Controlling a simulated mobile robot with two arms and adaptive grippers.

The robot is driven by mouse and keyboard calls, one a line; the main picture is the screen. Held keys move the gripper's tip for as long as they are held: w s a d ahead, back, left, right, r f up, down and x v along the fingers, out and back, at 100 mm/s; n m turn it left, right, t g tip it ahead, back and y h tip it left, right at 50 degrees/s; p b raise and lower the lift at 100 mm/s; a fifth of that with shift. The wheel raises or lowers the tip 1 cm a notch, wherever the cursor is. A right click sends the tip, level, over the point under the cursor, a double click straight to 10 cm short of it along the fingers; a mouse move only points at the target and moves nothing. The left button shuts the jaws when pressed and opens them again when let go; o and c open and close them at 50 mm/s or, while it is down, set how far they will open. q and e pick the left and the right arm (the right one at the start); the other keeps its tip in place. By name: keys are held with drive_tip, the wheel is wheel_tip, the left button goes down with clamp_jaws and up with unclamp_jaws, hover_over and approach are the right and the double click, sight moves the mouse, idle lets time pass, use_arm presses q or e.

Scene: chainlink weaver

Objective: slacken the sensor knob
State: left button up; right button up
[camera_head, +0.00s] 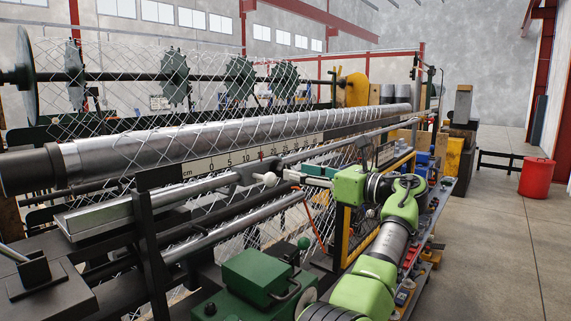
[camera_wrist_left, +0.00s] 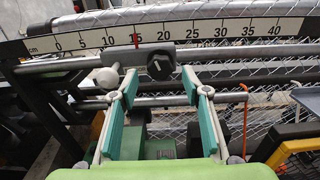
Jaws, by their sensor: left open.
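A dark grey sensor block (camera_wrist_left: 140,55) sits on the rail under the scale. On its front are a round black knob (camera_wrist_left: 159,67) with a white mark and, to its left, a pale grey knob (camera_wrist_left: 107,77) on a stem. I cannot tell which is the sensor knob. In the head view the block (camera_head: 245,172) and pale knob (camera_head: 268,179) show just left of my left gripper (camera_head: 288,177). In the left wrist view my left gripper (camera_wrist_left: 157,88) is open, its teal fingers apart below the knobs, with nothing between them. My right gripper is not in view.
A white centimetre scale (camera_wrist_left: 228,29) with a red pointer (camera_wrist_left: 135,40) runs above the block. Wire mesh (camera_head: 335,162) hangs around the rollers. A green machine housing (camera_head: 258,275) stands below, and a yellow-framed guard (camera_head: 365,235) stands beside my arm. Open floor lies right.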

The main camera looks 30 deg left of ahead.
use_arm(q)
drive_tip(key=a+p, duration=0.1)
drive_tip(key=a, duration=0.4)
drive_tip(key=shift+w, duration=0.15)
drive_tip(key=shift+a, duration=0.2)
drive_tip(key=c, duration=1.1)
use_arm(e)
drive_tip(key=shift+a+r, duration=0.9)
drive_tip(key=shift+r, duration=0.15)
